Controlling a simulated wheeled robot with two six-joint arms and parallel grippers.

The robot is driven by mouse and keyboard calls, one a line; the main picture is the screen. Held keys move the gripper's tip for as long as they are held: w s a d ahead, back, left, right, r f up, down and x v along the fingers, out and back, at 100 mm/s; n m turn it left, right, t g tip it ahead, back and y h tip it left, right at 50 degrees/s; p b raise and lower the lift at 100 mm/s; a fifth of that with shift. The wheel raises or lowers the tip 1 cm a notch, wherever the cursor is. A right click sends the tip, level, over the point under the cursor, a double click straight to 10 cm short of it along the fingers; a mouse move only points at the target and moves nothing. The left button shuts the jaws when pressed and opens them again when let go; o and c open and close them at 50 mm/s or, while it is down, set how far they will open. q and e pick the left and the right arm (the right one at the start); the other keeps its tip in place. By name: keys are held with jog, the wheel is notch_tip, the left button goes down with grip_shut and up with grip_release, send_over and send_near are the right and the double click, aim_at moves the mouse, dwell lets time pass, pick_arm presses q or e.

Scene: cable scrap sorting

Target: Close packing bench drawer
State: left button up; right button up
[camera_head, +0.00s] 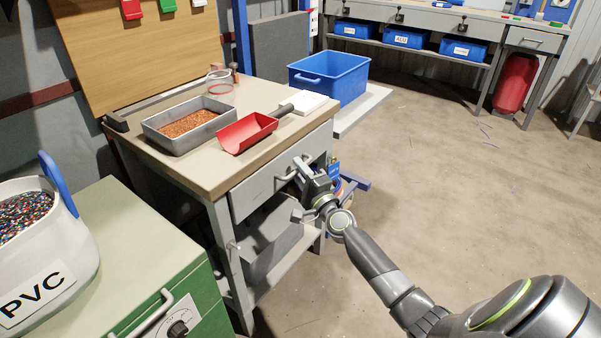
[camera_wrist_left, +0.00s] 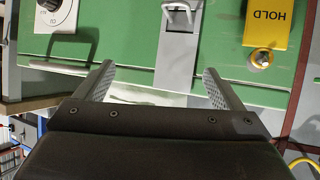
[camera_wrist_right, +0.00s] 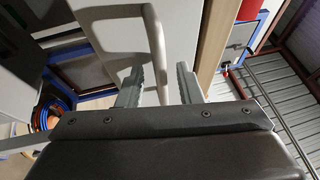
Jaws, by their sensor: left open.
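The packing bench (camera_head: 215,175) stands left of centre in the head view. Its grey drawer (camera_head: 255,193) lies under the top, with the front close to the bench's front face; any small gap is hard to tell. The drawer's bar handle (camera_head: 290,172) also shows in the right wrist view (camera_wrist_right: 154,40). My right gripper (camera_head: 305,172) is at the handle, fingers apart, with the bar showing between them in the right wrist view; contact is unclear. My left gripper (camera_wrist_left: 158,85) is open and empty before a green panel, outside the head view.
A grey tray of copper granules (camera_head: 188,123) and a red scoop (camera_head: 246,132) lie on the bench top. A blue bin (camera_head: 329,78) stands behind. A green cabinet (camera_head: 120,245) with a white PVC tub (camera_head: 60,260) is at the left. The floor at right is clear.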

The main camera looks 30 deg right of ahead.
jog(key=shift+s, duration=0.1)
pick_arm(q)
jog(key=w+r+t+y+b, duration=0.1)
jog(key=w+r+t, duration=0.2)
jog(key=r+t, duration=0.4)
jog(key=shift+w+a+r+m+b, duration=0.25)
jog(key=shift+a+r+m+b, duration=0.15)
jog(key=shift+r, duration=1.75)
pick_arm(e)
jog(key=s+f, duration=0.3)
jog(key=s, duration=1.4)
jog(key=shift+a, duration=0.1)
